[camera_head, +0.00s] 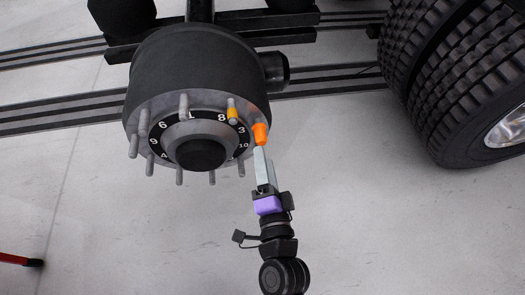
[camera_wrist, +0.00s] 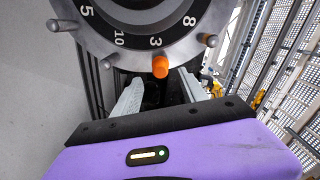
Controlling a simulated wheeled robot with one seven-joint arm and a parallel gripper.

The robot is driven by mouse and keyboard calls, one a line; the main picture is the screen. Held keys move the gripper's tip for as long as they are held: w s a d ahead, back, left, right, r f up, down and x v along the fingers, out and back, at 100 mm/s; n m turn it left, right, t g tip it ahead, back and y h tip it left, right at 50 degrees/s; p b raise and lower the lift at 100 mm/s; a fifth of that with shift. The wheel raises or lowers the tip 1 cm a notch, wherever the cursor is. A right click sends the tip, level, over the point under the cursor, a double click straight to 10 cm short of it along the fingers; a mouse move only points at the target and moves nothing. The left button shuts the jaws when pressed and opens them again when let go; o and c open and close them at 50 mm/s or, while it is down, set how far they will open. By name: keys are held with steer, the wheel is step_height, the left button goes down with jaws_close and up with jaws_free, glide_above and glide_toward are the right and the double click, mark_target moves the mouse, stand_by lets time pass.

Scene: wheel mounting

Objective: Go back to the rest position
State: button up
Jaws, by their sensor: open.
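The dark wheel hub (camera_head: 185,72) has a numbered ring with several bare metal studs. An orange cap (camera_head: 260,133) sits on the stud by number 3, and a yellow cap (camera_head: 232,116) sits on the stud by number 8. My gripper (camera_head: 260,150) is just below the orange cap. In the wrist view my gripper (camera_wrist: 162,82) is open, with its two pale fingers apart and nothing visible between them. The orange cap (camera_wrist: 160,66) shows just beyond the fingertips, in line with the gap. I cannot tell exactly how far the fingertips are from it.
Large black tyres (camera_head: 455,75) stand at the right. Dark rails (camera_head: 70,120) run across behind the hub. A red bar with a black tip (camera_head: 20,260) lies at the lower left. The pale floor (camera_head: 110,220) is clear around my arm.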

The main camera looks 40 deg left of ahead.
steer(key=shift+s+d, duration=0.25)
stand_by(0.4)
